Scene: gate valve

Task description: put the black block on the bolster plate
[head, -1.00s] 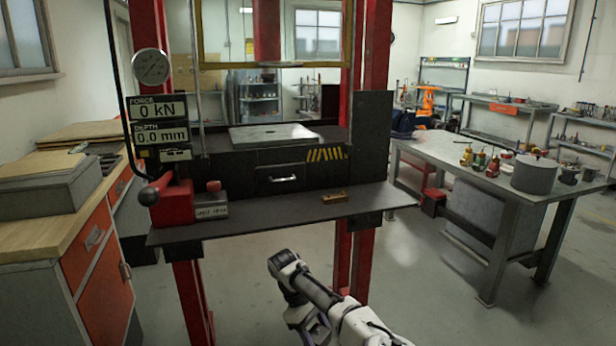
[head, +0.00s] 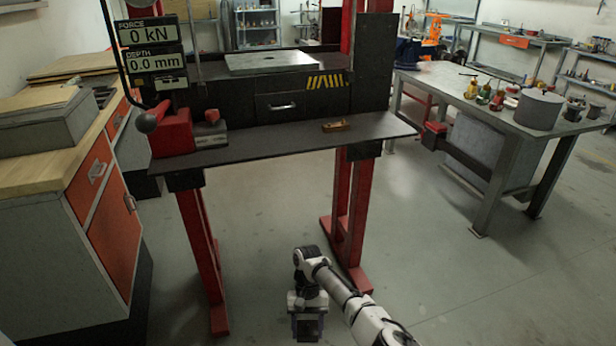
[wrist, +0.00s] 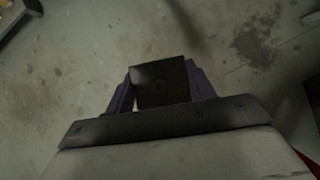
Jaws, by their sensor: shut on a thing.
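The black block (wrist: 160,84) is between the two purple-grey fingers of my gripper (wrist: 161,88) in the wrist view, and the gripper is shut on it. Bare floor shows beyond the block. In the head view my gripper (head: 308,325) is low at the bottom centre, over the floor in front of the press and well below its shelf. The block is hard to make out there. The bolster plate (head: 270,62), a pale flat metal plate with a small dark mark or hole, lies on the dark press bed. It looks clear on top.
The press's dark front shelf (head: 290,145) juts out below the bed, with a small brass piece (head: 336,125) and a red pump unit (head: 175,132) on it. Red legs (head: 340,200) stand beneath. A drawer cabinet (head: 95,190) is left; a grey workbench (head: 490,100) is right.

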